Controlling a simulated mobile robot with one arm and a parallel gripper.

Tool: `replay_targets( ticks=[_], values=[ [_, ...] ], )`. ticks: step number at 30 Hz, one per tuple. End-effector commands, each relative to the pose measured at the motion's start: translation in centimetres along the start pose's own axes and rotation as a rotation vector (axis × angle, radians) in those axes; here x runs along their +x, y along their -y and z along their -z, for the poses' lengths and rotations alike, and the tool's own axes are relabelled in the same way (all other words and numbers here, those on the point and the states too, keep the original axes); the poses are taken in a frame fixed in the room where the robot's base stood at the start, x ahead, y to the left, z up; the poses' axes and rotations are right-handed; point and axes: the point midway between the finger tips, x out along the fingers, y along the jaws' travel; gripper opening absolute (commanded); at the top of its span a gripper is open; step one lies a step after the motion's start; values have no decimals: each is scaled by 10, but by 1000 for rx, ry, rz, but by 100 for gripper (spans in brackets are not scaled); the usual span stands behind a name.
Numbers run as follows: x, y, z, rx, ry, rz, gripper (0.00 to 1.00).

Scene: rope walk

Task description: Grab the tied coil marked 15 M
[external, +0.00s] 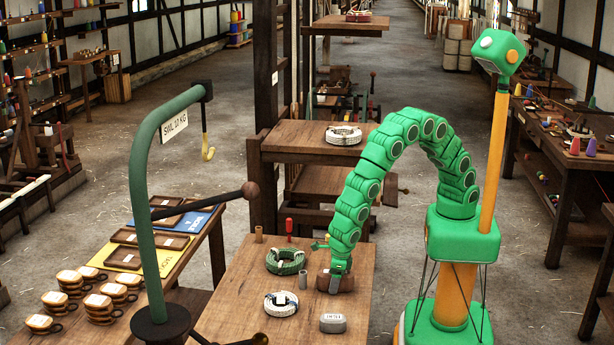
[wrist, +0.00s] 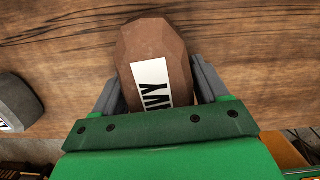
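Two coils are on the near wooden table: a green coil (external: 286,270) and a pale coil (external: 271,304) with a dark-and-white tag. My gripper (external: 335,284) is low at the table, right of the two coils. Its grey fingers (wrist: 158,85) flank a brown faceted block (wrist: 150,42) with a white label ending in "VY". I cannot tell whether they press on it. No coil shows in the wrist view.
A grey labelled block (external: 332,323) sits at the table's front; it also shows in the wrist view (wrist: 18,100). A green hook stand (external: 140,200) rises at the left. Wooden trays (external: 150,238) lie beyond it.

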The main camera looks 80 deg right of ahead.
Motion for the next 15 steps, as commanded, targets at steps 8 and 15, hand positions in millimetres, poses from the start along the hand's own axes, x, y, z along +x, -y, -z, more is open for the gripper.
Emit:
replay_targets(
  ticks=[8,15],
  values=[
    [0,0,0,0,0,0,30],
    [0,0,0,0,0,0,0]
  ],
)
